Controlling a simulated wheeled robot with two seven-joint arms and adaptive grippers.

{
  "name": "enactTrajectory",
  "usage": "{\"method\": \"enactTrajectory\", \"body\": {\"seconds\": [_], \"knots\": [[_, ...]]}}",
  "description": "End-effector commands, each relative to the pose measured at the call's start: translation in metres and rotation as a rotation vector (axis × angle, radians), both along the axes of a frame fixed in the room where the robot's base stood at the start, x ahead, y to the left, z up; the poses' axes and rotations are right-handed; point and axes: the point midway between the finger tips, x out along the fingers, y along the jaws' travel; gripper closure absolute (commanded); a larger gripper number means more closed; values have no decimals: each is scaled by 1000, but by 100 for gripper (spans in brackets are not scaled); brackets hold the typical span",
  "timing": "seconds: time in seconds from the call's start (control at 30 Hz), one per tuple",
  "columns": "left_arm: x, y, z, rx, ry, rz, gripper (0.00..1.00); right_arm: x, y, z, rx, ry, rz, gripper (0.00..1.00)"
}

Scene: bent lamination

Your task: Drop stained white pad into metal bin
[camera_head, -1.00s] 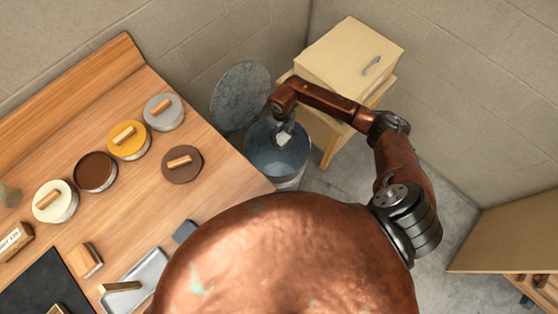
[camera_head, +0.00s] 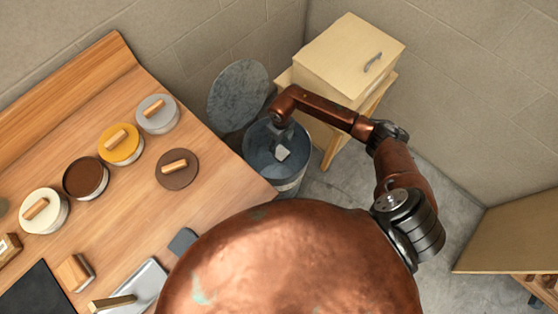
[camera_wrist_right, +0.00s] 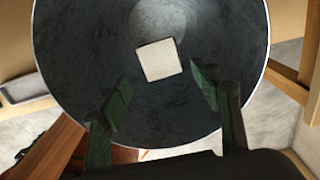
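The white pad (camera_head: 282,153) is inside the open metal bin (camera_head: 292,183). In the right wrist view the pad (camera_wrist_right: 158,60) appears as a pale textured square within the round bin (camera_wrist_right: 75,70), apart from both fingers; any stain is too small to tell. My right gripper (camera_wrist_right: 162,95) is open and empty, its fingers spread over the bin mouth. In the head view the right arm reaches over the bin from the right, and its fingers are mostly hidden at the wrist end. My left gripper is not in view.
The round metal lid (camera_head: 238,92) leans upright behind the bin. A pale cabinet (camera_head: 345,60) stands behind and right of it. The wooden bench (camera_head: 225,150) at left holds several tins, a brown lid (camera_head: 177,169) and a metal tray (camera_head: 145,285).

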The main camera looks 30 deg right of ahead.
Motion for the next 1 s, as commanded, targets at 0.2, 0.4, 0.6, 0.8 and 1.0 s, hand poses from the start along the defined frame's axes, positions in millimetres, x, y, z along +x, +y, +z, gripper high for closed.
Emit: {"method": "enactTrajectory", "body": {"seconds": [0.2,0.4,0.6,0.8,1.0], "knots": [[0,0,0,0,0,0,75,0,0,0,0,0,0,31],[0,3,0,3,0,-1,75,0,0,1,0,0,0,31],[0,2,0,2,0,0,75,1,-1,22,-1,-3,2,31],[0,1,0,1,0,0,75,1,-1,64,-3,-3,1,31],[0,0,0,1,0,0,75,2,0,100,0,-2,1,31]]}}
